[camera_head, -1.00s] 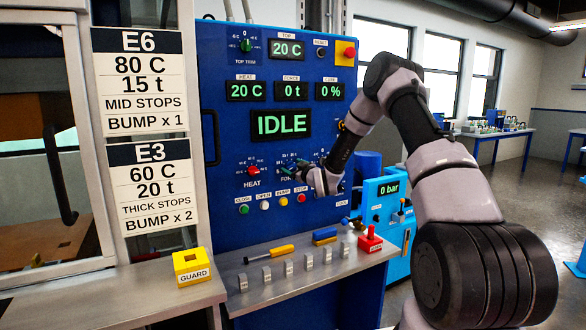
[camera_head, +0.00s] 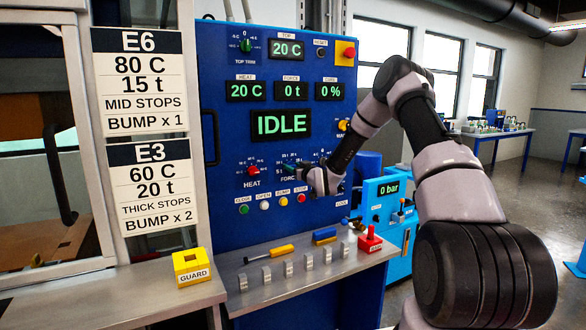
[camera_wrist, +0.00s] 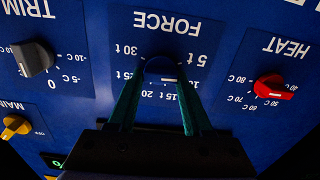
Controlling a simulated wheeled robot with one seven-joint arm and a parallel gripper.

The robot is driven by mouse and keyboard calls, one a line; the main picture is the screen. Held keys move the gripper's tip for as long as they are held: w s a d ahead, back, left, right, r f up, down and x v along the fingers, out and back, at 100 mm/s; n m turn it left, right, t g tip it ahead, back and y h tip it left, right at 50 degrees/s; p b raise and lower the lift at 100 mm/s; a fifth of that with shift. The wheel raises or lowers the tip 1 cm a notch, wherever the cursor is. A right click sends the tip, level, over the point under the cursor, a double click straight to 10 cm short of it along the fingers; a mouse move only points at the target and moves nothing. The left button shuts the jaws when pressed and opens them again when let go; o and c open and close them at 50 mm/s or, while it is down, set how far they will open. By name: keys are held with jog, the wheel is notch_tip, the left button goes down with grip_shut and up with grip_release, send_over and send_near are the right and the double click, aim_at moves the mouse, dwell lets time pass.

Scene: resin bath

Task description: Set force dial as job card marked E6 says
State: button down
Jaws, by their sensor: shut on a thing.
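The job card marked E6 (camera_head: 139,82) hangs at the left in the head view and reads 80 C, 15 t, mid stops, bump x 1. The force dial (camera_wrist: 162,72) is a dark blue knob in the upper middle of the wrist view, which shows the panel upside down. My gripper (camera_wrist: 161,66) is shut on this dial, one green finger on each side. A white mark on the dial faces roughly the 10 side of its scale; its exact reading is unclear. In the head view my gripper (camera_head: 296,168) reaches the panel and largely hides the dial.
A red heat knob (camera_wrist: 270,86) and a grey trim knob (camera_wrist: 35,58) flank the dial. The force display (camera_head: 291,91) reads 0 t; the large display (camera_head: 281,123) reads IDLE. Coloured buttons (camera_head: 283,201) sit below. A shelf (camera_head: 262,298) with loose items juts out underneath.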

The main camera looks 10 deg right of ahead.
jog(key=m, duration=0.3)
jog(key=shift+d+m, duration=0.15)
jog(key=shift+m, duration=0.25)
jog(key=m, duration=0.3)
jog(key=shift+d+m, duration=0.1)
jog(key=shift+m, duration=0.2)
jog(key=m, duration=0.6)
jog(key=shift+f, duration=0.2)
jog(key=shift+m, duration=0.4)
jog(key=shift+c, duration=1.6)
grip_release()
jog(key=v, duration=1)
jog(key=shift+s, duration=0.35)
